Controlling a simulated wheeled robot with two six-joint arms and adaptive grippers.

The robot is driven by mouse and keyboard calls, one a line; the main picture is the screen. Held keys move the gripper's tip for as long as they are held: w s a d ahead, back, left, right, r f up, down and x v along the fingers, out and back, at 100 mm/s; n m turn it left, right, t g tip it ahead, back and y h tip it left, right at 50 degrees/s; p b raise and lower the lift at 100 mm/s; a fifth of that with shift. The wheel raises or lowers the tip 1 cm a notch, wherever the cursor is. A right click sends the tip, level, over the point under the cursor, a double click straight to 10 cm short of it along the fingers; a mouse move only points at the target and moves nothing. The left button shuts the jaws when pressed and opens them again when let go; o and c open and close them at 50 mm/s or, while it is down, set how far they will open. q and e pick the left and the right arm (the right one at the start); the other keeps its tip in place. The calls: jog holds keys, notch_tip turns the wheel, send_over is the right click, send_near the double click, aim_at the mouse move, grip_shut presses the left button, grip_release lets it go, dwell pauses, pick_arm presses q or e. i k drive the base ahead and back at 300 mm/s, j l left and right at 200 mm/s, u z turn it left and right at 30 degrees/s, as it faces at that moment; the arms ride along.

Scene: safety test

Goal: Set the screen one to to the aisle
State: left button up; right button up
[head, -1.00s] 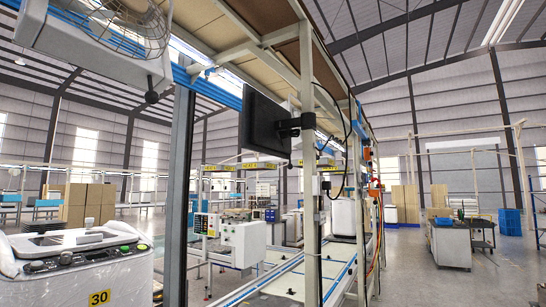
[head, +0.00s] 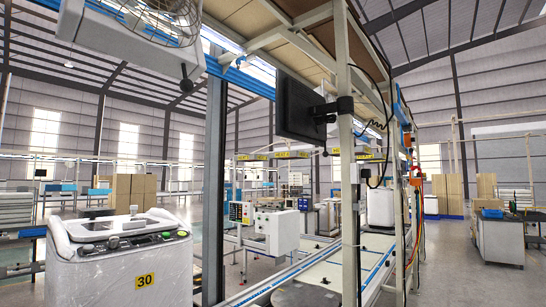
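A dark screen (head: 298,108) hangs on a black bracket (head: 335,106) fixed to a pale upright post (head: 349,170) of the assembly line frame. I see its dark face at an angle, turned toward the left of the view. It hangs above the conveyor and clear of the other equipment. Neither of my grippers shows in the head view. Whether this is screen one I cannot tell, as I see no label on it.
A white machine marked 30 (head: 117,258) stands at the near left. A caged fan (head: 160,15) is overhead. Open floor (head: 455,270) lies at the right, before a grey cabinet (head: 499,240).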

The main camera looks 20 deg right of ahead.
aim_at(301, 111)
jog(key=i+l+u, duration=0.15)
jog(key=l+u, duration=0.3)
jog(key=l, duration=0.4)
jog(key=l+u, duration=0.45)
jog(key=l, duration=0.45)
jog(key=k+l+u, duration=0.1)
jog(key=l+u, duration=0.3)
jog(key=l, duration=0.5)
